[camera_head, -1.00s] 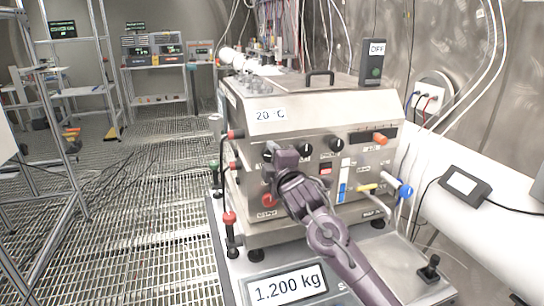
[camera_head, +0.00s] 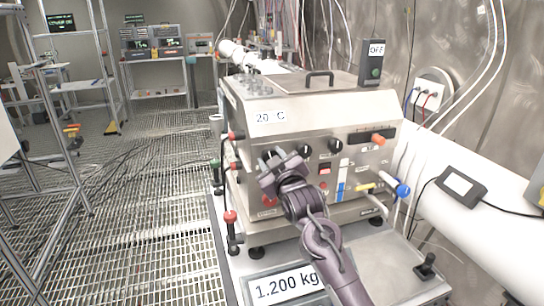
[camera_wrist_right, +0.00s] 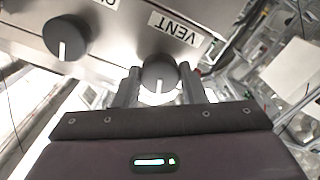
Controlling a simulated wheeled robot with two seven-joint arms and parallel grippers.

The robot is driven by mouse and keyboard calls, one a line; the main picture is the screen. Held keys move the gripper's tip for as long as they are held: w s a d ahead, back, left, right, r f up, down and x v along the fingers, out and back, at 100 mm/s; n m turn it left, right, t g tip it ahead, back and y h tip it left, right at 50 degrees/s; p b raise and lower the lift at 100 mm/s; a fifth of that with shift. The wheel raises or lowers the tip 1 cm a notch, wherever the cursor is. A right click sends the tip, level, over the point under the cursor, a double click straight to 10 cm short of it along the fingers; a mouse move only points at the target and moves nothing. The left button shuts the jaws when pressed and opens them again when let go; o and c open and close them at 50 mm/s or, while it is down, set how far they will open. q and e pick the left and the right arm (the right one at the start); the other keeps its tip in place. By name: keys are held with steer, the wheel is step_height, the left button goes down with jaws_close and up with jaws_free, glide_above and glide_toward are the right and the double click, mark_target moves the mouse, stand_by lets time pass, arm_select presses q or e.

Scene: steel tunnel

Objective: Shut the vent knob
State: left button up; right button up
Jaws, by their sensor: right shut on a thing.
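The vent knob (camera_wrist_right: 159,74) is a dark round knob with a white pointer line. It sits beside an upside-down VENT label (camera_wrist_right: 174,26) in the right wrist view. My right gripper (camera_wrist_right: 159,84) has one finger on each side of it and is shut on it. The white line runs nearly straight up and down in that view. In the head view my right gripper (camera_head: 280,160) is at the left part of the steel machine's front (camera_head: 315,118) and hides the vent knob. My left gripper is not in view.
Other dark knobs (camera_head: 336,146) sit to the right on the same panel; a similar knob (camera_wrist_right: 67,37) shows in the wrist view. A scale display (camera_head: 288,286) lies below my arm.

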steer(key=shift+f+m+p, duration=0.2)
steer(key=shift+m+p, duration=0.25)
steer(key=shift+m, duration=1.35)
steer(key=o, duration=1)
steer(key=shift+r, duration=0.1)
steer(key=shift+b+v, duration=1.1)
steer(key=shift+v, duration=2.85)
